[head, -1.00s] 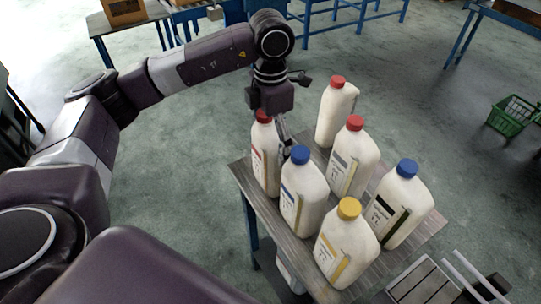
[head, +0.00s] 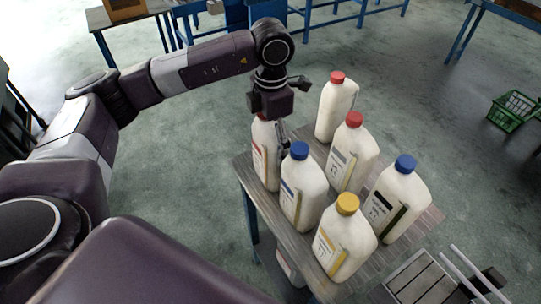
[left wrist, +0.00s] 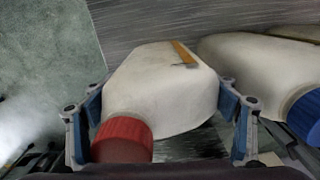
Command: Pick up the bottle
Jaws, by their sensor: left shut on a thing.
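A white bottle with a red cap (head: 266,160) stands at the left corner of the small table (head: 285,231). My left gripper (head: 270,128) is over its top, hiding the cap in the head view. In the left wrist view the bottle (left wrist: 165,85) lies between the two blue-grey fingers (left wrist: 165,120), one on each side. Its red cap points toward the camera. The fingers are shut on the bottle. My right gripper is not in view.
Several other white bottles crowd the table: blue-capped (head: 303,190) right beside the held one, red-capped (head: 352,155), yellow-capped (head: 345,237), blue-capped (head: 398,200) and a far red-capped one (head: 336,108). A green basket (head: 514,110) is on the floor at right.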

